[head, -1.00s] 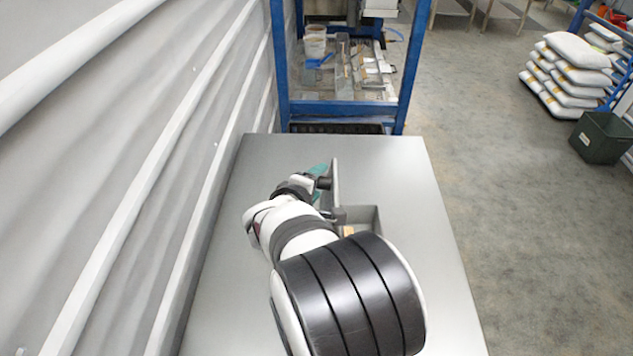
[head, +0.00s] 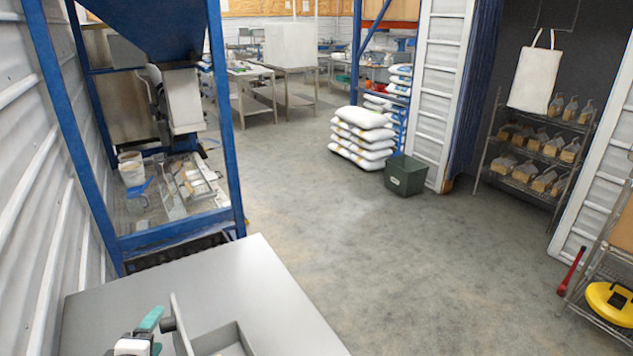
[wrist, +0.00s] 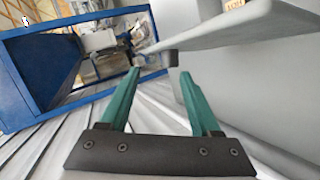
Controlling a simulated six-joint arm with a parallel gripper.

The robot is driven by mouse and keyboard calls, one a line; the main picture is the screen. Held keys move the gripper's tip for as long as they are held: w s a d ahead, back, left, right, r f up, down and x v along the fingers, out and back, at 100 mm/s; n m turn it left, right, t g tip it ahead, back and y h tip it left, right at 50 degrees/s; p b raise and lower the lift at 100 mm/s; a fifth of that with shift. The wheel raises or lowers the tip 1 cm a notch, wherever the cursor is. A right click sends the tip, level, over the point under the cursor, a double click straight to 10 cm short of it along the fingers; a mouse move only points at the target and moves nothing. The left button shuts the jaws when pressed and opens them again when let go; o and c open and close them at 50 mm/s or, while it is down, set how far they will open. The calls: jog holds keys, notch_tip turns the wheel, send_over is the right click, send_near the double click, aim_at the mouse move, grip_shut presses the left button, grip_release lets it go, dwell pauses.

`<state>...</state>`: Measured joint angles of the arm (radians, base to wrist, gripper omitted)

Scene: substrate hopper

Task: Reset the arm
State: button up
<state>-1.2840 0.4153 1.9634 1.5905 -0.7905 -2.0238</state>
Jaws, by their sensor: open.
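My gripper (wrist: 160,74) shows in the wrist view as two teal fingers spread apart, with no object clearly held between them. A grey upright plate with a dark round knob (wrist: 169,58) stands just beyond the fingertips; I cannot tell whether it touches the right finger. In the head view, my gripper (head: 150,320) is at the bottom edge, low over the grey table (head: 235,285) and just left of the upright plate (head: 182,328). Most of my arm is out of the head view.
A shallow grey tray (head: 232,338) lies right of the plate, partly cut off. A blue hopper frame (head: 228,140) stands beyond the table, with a white bucket (head: 132,168) inside. White sacks (head: 362,140), a dark green bin (head: 405,175) and shelving stand farther right. The floor between is clear.

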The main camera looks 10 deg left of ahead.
jog(key=w+d+r+m+y, duration=0.2)
jog(key=w+d+r+m, duration=0.55)
jog(key=d+r, duration=0.3)
jog(key=s+d+r+m+g+h, duration=0.15)
jog(key=d+m, duration=0.55)
jog(key=d, duration=0.7)
jog(key=s+d+f+m+g+h, duration=0.1)
jog(key=s+d+f+m+h, duration=0.15)
jog(key=s+d+m, duration=0.4)
jog(key=s+d+f+m+g+h, duration=0.1)
jog(key=s+d+f+m+h, duration=0.2)
jog(key=d, duration=0.7)
jog(key=s+f+m+g, duration=0.2)
jog(key=s+f+g, duration=0.5)
jog(key=s, duration=0.4)
jog(key=shift+s+f+m+y, duration=0.15)
jog(key=shift+f+m+y, duration=0.25)
jog(key=shift+f, duration=0.05)
